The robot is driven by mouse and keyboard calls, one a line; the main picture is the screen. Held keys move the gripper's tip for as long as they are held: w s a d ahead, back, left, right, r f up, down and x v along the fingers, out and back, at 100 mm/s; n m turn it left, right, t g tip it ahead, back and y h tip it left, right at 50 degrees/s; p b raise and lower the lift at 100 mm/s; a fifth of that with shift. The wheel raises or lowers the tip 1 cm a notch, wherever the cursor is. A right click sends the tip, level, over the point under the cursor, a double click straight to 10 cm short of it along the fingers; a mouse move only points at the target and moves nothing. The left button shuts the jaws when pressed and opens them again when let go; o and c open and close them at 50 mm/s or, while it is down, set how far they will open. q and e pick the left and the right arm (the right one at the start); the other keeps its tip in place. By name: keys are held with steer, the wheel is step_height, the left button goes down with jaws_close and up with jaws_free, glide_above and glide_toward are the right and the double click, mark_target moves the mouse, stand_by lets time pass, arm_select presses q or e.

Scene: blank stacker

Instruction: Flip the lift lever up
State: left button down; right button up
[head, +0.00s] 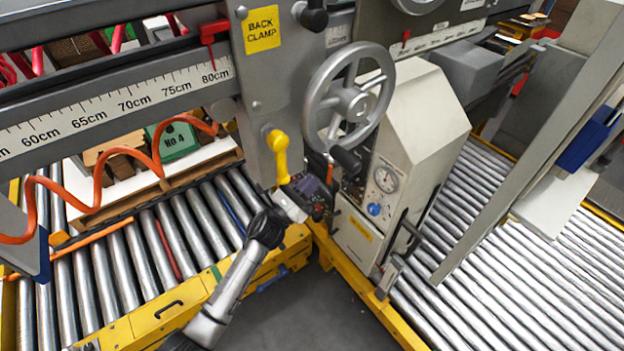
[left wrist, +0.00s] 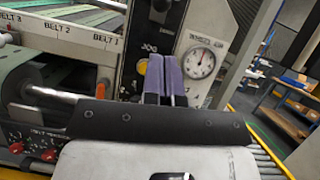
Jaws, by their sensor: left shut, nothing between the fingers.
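My left gripper (head: 313,186) has its purple fingers together with nothing between them. It points at the dark control panel (head: 352,190) on the side of the beige cabinet. In the left wrist view the shut fingers (left wrist: 164,78) stand in front of that panel and cover part of it, left of the round gauge (left wrist: 200,63). A yellow-handled lever (head: 279,155) hangs down on the grey post, just left of and above the gripper. I read no lift label, so I cannot tell which control is the lift lever. My right gripper is not in view.
A large handwheel (head: 348,100) with a black knob stands above the panel. The gauge (head: 386,179) and a blue knob (head: 375,209) are right of the gripper. Roller conveyors (head: 130,265) lie on both sides. An orange coiled hose (head: 97,190) hangs at left.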

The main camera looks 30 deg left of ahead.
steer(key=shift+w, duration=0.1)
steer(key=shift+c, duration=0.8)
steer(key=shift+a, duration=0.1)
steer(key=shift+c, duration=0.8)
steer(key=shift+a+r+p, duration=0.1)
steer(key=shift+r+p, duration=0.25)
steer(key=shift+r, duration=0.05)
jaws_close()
arm_select(q)
steer(key=s+f+n+g+y, duration=0.5)
steer(key=s+n, duration=0.3)
steer(key=n, duration=0.5)
steer(key=s+f+n+g+y, duration=0.45)
steer(key=s+f+n, duration=0.35)
steer(key=n, duration=0.4)
steer(key=s+d+f+n+g+h, duration=0.1)
steer(key=s+d+n+g, duration=0.1)
steer(key=s, duration=0.5)
steer(key=s+d+f+n+g+h, duration=0.1)
steer(key=s+n+g, duration=0.3)
steer(key=s, duration=0.4)
steer(key=s+d+f+n+g+h+p, duration=0.1)
steer(key=s+d+n+g, duration=0.2)
steer(key=s, duration=0.4)
steer(key=shift+s+d+n, duration=0.3)
steer(key=shift+d+n, duration=0.3)
steer(key=shift+n, duration=0.4)
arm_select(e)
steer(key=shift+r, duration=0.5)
